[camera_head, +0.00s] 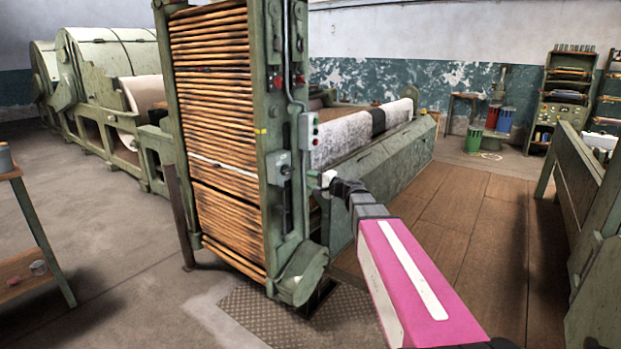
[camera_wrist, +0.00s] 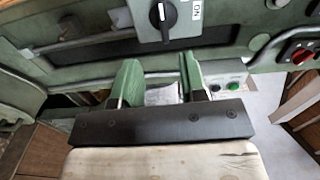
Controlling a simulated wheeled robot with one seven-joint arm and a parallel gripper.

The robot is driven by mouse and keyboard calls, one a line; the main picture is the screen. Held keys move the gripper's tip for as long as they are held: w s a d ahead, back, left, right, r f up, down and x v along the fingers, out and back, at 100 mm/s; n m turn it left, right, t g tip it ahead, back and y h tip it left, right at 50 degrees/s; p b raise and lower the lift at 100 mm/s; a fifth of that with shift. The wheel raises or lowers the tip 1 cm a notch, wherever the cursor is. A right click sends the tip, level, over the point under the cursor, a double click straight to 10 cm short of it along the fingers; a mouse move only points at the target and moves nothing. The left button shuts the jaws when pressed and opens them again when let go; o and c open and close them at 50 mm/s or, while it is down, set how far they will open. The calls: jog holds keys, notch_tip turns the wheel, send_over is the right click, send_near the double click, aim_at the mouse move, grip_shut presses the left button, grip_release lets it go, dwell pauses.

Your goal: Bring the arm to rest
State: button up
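My arm (camera_head: 412,275), with a pink and white link, reaches from the lower right toward the green machine's post. My gripper (camera_head: 318,180) is at its end, close to the post. In the wrist view my gripper (camera_wrist: 160,72) has two green fingers spread apart with nothing held between them. A grey switch box (camera_head: 280,168) with a black rotary knob is on the post beside the gripper. In the wrist view the knob (camera_wrist: 163,15) is just beyond the fingertips and appears apart from them. Its marking looks like "NO" or "ON" upside down.
The machine's slatted lattice (camera_head: 222,130) stands left of the arm. Another button box (camera_head: 309,130) is above the gripper. A green bench-like frame (camera_head: 590,215) stands at right, with a wooden floor (camera_head: 465,215) open between. A small table (camera_head: 30,235) is at far left.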

jog(key=s+d+f+n+g+h, duration=0.25)
jog(key=s+f, duration=0.35)
jog(key=f, duration=0.3)
jog(key=s+d+f+n+g+h, duration=0.15)
jog(key=s+f+g+h, duration=0.25)
jog(key=s+f, duration=0.4)
jog(key=s+d+f+n+g+h, duration=0.3)
jog(key=s+d+f+h, duration=0.4)
jog(key=s+d+f, duration=0.4)
jog(key=shift+s+f+g+h, duration=0.15)
jog(key=shift+s+g+h, duration=0.2)
jog(key=shift+s+g, duration=0.4)
dwell(0.5)
